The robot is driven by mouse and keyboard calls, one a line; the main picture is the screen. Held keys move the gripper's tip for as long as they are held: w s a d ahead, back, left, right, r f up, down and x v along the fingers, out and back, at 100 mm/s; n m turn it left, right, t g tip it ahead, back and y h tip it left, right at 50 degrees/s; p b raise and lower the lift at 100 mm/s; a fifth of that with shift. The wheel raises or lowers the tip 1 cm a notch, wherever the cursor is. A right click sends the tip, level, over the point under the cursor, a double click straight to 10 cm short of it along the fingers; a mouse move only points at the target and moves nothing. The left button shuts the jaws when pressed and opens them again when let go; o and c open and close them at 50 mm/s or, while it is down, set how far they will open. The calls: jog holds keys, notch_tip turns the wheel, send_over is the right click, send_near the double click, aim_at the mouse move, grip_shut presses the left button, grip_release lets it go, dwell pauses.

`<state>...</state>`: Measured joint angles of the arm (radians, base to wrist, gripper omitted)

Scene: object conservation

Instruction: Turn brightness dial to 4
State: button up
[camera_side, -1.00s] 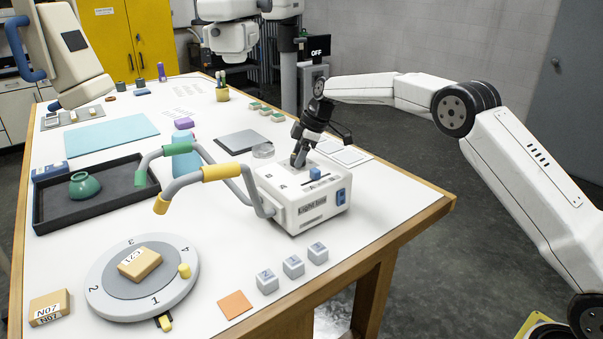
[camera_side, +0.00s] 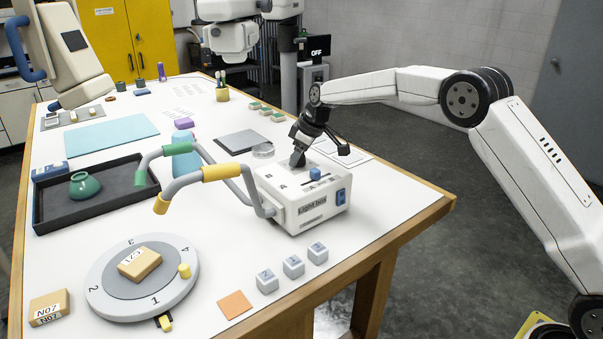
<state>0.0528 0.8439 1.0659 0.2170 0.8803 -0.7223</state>
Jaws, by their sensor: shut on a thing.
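The white light box (camera_side: 312,212) stands near the table's right side, with a blue slider knob (camera_side: 315,174) on top and a blue switch on its right end. My gripper (camera_side: 298,161) reaches down to the back part of the box top, tilted, with its fingertips at the panel. It is shut on a small part there, apparently the brightness dial, which the fingers hide. The dial's pointer and number marks cannot be read.
Two bent handles, one green-tipped and one yellow-tipped (camera_side: 222,173), rise left of the box. A numbered turntable (camera_side: 110,302) carries a labelled block. Grey cubes (camera_side: 293,265) stand in front of the box. A clear round dish (camera_side: 263,151) lies behind it.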

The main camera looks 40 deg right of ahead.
jog(key=m+h, duration=0.2)
jog(key=m, duration=0.3)
jog(key=shift+a+m, duration=0.1)
jog(key=shift+m, duration=0.3)
jog(key=m+h, duration=0.2)
jog(key=m, duration=0.3)
jog(key=shift+w, duration=0.1)
jog(key=shift+m, duration=0.4)
jog(key=o, duration=1.3)
jog(key=shift+r, duration=0.1)
jog(key=shift+v, duration=3.9)
jog(key=shift+a, duration=0.15)
